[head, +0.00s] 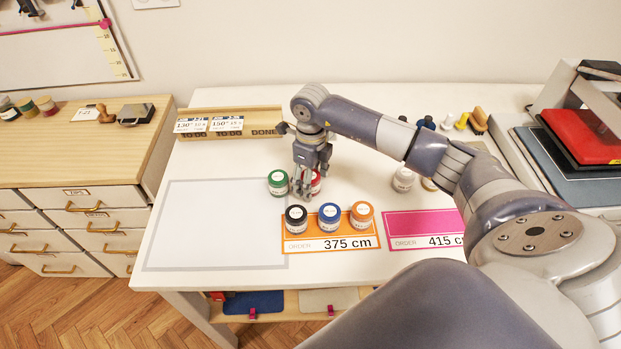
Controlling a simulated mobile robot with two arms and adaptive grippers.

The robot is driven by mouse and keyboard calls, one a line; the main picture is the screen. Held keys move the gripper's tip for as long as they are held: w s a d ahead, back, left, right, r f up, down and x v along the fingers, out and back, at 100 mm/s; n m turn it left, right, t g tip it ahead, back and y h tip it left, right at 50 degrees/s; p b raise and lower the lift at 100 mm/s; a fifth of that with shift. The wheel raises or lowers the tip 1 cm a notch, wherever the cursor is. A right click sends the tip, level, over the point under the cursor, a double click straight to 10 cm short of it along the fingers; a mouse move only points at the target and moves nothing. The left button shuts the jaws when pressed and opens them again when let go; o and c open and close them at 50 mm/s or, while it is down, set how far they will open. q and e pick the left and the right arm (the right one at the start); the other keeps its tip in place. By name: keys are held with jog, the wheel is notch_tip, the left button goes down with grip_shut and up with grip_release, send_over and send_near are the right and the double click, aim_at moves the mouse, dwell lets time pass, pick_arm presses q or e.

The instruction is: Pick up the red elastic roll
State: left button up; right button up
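The red elastic roll (316,183) stands on the white table beside the green roll (278,184). My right gripper (304,188) points down at the red roll, and its fingers cover the roll's left part. The fingers are close to or touching the roll; I cannot tell whether they are shut on it. My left gripper is not in view.
Black (296,219), blue (329,217) and orange (362,215) rolls stand on an orange order card (310,245) just in front. A pink order card (415,224) lies right of it. A blank pale mat (212,222) is at left. A wooden card rack (258,124) stands behind.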

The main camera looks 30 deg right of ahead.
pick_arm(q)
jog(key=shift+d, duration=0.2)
pick_arm(e)
jog(key=shift+f, duration=0.1)
jog(key=shift+c, duration=0.7)
jog(key=c, duration=0.9)
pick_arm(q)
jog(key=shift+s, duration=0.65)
pick_arm(e)
jog(key=shift+c, duration=0.3)
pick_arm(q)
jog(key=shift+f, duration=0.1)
